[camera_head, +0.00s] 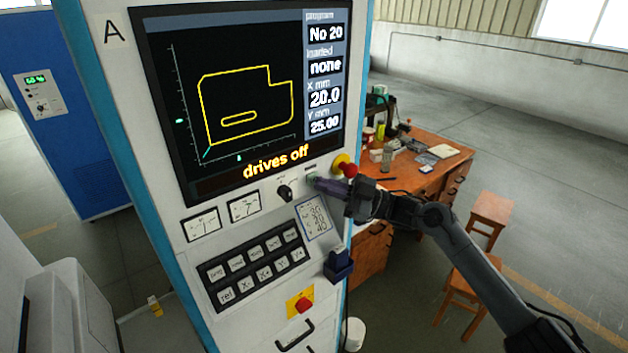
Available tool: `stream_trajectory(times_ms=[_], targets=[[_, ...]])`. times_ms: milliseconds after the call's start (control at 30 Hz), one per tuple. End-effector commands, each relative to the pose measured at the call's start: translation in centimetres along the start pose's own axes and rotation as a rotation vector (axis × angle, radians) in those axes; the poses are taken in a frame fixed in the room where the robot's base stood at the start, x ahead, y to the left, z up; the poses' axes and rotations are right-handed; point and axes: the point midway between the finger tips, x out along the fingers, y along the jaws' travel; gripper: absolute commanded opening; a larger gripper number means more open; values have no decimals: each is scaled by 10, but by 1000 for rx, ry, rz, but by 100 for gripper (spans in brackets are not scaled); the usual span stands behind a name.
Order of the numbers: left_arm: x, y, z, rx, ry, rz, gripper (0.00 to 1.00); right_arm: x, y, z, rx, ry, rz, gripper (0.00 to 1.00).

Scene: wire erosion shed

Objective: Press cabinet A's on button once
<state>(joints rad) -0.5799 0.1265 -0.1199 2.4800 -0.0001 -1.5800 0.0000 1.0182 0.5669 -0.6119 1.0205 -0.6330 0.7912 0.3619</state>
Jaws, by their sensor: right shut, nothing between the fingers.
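Cabinet A (170,215) is a tall white panel with blue edges, marked with a letter A at its top left. Its screen (240,100) reads "drives off" in yellow. Below the screen's right end is a small greenish button (312,177), partly hidden by my fingertips; its label is too small to read. My right gripper (320,185) comes in from the right, shut and empty, with its tips at or very close to this button. I cannot tell whether they touch it. My left gripper is not in view.
A red mushroom button (347,170) on yellow sits just right of my fingertips. A black rotary knob (285,192) is to their left. A key block (254,267), dark blue holder (338,265) and second red button (303,306) are lower. A cluttered wooden desk (425,180) stands behind.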

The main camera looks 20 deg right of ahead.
Motion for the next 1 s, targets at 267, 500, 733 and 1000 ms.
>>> stream_trajectory(times_ms=[267, 500, 733, 1000], targets=[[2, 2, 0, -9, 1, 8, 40, 1, 0, 1, 0, 0, 0, 0], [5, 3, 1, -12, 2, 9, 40, 3, 2, 2, 0, 1, 0, 0], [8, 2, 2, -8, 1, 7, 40, 5, 3, 3, 0, 1, 0, 0], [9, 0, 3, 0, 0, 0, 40, 5, 4, 4, 1, 0, 0, 0]])
